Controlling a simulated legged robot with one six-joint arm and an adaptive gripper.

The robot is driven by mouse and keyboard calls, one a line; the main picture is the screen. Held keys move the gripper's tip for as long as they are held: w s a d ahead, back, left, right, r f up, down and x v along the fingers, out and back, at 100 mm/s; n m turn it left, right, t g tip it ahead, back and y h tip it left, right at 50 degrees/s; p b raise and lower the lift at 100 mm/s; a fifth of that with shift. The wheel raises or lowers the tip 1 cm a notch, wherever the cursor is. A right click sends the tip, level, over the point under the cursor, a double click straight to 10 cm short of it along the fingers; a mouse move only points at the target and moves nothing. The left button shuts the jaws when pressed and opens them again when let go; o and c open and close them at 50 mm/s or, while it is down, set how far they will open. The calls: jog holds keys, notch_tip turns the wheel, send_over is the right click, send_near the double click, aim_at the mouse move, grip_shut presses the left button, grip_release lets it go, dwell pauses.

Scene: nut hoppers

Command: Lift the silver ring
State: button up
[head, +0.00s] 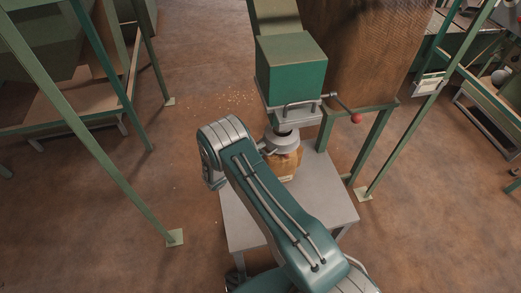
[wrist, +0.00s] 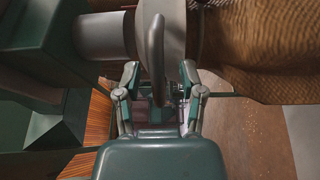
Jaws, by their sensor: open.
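The silver ring (head: 283,142) sits around the top of a brown sack (head: 287,166), below the spout of the green hopper. In the wrist view the ring (wrist: 175,30) is a pale band between the grey spout (wrist: 102,38) and the woven sack (wrist: 265,40). A curved grey lug or handle (wrist: 156,60) stands out from it towards me. My gripper (wrist: 159,77) is open, its two fingers on either side of the lug's near end. I cannot tell whether they touch it. In the head view my arm mostly hides the gripper.
The sack stands on a small grey table (head: 325,196). The green hopper box (head: 291,68) hangs close above, with a metal handle and a red-knobbed lever (head: 355,118). Green posts stand left and right. The brown floor (head: 110,200) at left is mostly clear.

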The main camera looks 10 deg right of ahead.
jog(key=shift+c, duration=0.3)
grip_shut()
notch_tip(320, 180, up, 8)
jog(key=shift+w+r, duration=0.1)
dwell(0.3)
jog(key=shift+o, duration=0.3)
grip_release()
jog(key=shift+d, duration=0.1)
jog(key=v, duration=1.2)
